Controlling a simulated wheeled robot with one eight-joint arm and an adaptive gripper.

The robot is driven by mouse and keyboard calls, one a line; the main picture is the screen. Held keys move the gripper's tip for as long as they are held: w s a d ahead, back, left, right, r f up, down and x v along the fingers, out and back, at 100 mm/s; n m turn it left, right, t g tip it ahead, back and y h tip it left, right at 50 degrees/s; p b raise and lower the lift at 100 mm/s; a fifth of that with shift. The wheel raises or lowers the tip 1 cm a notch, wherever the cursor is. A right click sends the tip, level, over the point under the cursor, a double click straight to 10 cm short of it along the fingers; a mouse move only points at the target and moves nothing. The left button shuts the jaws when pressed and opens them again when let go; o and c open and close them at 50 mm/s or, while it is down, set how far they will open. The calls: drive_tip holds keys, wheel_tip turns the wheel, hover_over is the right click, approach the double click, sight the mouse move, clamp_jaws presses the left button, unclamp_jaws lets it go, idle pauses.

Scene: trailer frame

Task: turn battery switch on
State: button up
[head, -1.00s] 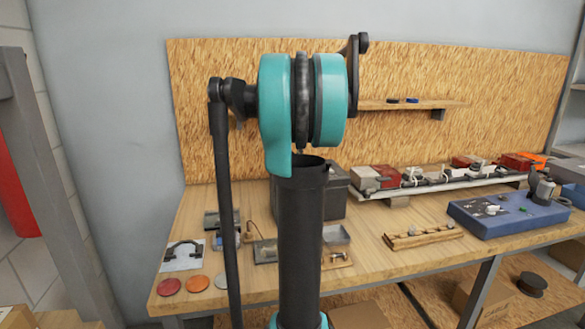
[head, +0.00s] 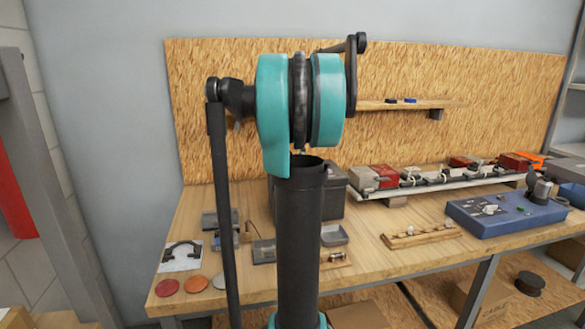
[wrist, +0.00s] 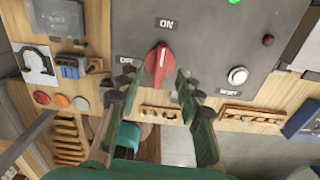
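The battery switch is a red knob (wrist: 160,62) on a dark grey panel (wrist: 205,50) in the wrist view. An ON label (wrist: 166,23) is above it and an OFF label (wrist: 125,59) is to its left, partly covered. The knob's long handle lies close to upright in the picture, leaning slightly. My gripper (wrist: 162,80) is open, with one green-and-dark finger on each side of the knob's lower end. I cannot tell whether either finger touches it. The switch is not visible in the head view.
The panel also has a white button (wrist: 238,76) beside a RESET label (wrist: 229,92) and a green light. In the head view, the wooden bench (head: 385,260) holds a dark box (head: 335,195) behind my arm, a wooden rack (head: 421,236) and a blue box (head: 505,212).

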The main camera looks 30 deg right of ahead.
drive_tip(key=shift+r, duration=1.7)
